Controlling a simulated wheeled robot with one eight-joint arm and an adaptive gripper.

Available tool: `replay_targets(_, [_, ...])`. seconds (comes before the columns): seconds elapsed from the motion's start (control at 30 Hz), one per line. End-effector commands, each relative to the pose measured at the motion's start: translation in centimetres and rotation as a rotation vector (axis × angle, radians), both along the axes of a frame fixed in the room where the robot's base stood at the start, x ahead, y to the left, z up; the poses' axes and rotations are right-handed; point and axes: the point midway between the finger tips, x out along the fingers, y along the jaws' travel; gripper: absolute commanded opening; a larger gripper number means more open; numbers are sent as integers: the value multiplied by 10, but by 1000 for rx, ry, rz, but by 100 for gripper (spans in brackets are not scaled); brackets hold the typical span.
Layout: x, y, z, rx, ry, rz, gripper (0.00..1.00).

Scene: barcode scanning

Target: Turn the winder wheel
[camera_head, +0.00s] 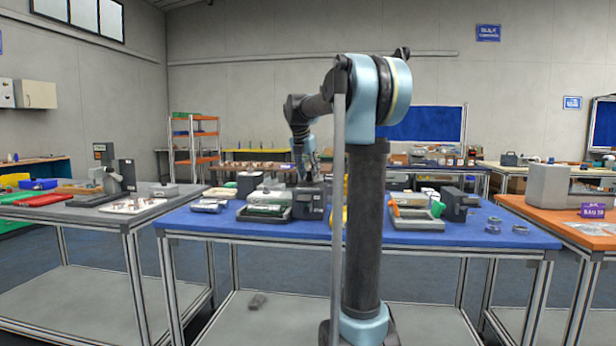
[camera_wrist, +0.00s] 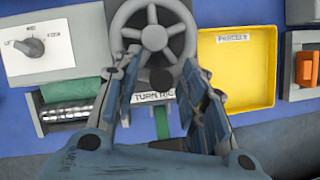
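The winder wheel (camera_wrist: 154,38) is a grey spoked wheel with a round hub, at the top middle of the wrist view, mounted on a dark housing. A white label, partly hidden and reading "TURN" at its start, lies just below it. My gripper (camera_wrist: 155,68) reaches up from below in the wrist view, its two fingers apart and over the lower part of the wheel. Nothing shows held between the fingers. I cannot tell whether they touch the wheel. In the head view my gripper (camera_head: 309,172) is low over the blue table; the wheel cannot be made out there.
A yellow tray (camera_wrist: 271,66) labelled "PARCELS" is right of the wheel. A white box with a knob (camera_wrist: 35,47) and a grey holder with a shiny cylinder (camera_wrist: 68,112) are left. An orange part (camera_wrist: 305,68) is far right. The blue table (camera_head: 270,231) has bare room along its front.

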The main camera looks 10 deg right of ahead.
Motion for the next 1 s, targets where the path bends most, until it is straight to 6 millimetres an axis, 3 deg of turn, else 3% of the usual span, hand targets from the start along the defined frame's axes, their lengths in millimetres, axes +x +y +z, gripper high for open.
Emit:
replay_targets(0.33, [1,-1,-3,0,0,0,39])
replay_targets(0.5, [1,-1,-3,0,0,0,3])
replay_targets(0.53, [1,-1,-3,0,0,0,0])
replay_targets(1.0, [3,3,-3,-1,0,-66,0])
